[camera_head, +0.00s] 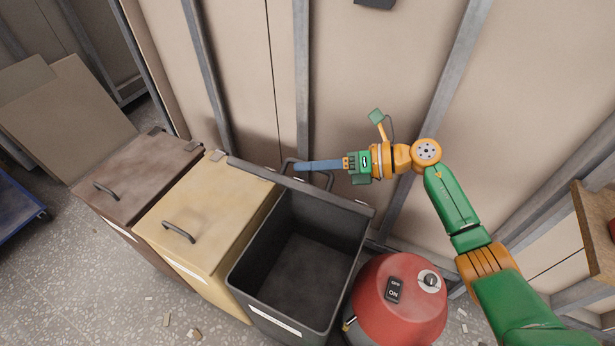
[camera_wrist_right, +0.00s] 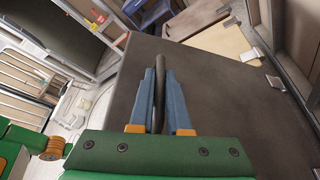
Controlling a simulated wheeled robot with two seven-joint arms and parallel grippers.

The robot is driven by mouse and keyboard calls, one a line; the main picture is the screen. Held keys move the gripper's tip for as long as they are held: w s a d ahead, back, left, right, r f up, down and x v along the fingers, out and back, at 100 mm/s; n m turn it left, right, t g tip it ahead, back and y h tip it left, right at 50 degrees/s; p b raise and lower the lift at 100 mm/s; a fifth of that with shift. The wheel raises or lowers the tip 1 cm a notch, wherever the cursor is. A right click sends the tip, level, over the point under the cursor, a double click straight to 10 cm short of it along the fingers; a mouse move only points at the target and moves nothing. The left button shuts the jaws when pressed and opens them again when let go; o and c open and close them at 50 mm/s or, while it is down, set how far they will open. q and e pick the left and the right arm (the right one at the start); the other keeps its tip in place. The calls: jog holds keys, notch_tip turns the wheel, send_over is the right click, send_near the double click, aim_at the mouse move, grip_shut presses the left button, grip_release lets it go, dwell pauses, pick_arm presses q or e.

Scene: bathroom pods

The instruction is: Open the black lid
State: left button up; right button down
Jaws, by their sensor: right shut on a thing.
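The black bin (camera_head: 243,277) stands open, and I see down into its empty inside. Its black lid (camera_head: 345,203) is raised at the back edge and shows nearly edge-on in the head view. In the right wrist view the lid's dark face (camera_wrist_right: 225,95) fills the middle. My right gripper (camera_head: 300,166) is behind the bin, shut on the lid's dark bar handle (camera_head: 287,161). In the right wrist view the handle (camera_wrist_right: 159,90) runs between the two blue fingers (camera_wrist_right: 160,72). My left gripper is not in view.
A yellow bin (camera_head: 205,205) and a brown bin (camera_head: 140,180), both closed, stand left of the black bin. A red round machine (camera_head: 395,315) is close on its right. A wall (camera_head: 345,85) with metal posts is behind. Cardboard (camera_head: 60,115) leans at the left.

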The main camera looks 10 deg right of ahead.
jog(key=w+d+r+b, duration=0.2)
jog(key=w+d+b, duration=0.1)
jog(key=w+b, duration=0.1)
jog(key=shift+w+r+y+b, duration=0.15)
jog(key=shift+w+y+b, duration=0.2)
jog(key=shift+b, duration=0.45)
jog(key=c, duration=0.9)
grip_release()
jog(key=shift+d+m, duration=0.1)
jog(key=shift+m, duration=0.2)
jog(key=shift+d, duration=0.1)
jog(key=b+v, duration=0.1)
jog(key=v, duration=0.5)
jog(key=shift+d+r, duration=0.25)
jog(key=shift+d, duration=0.1)
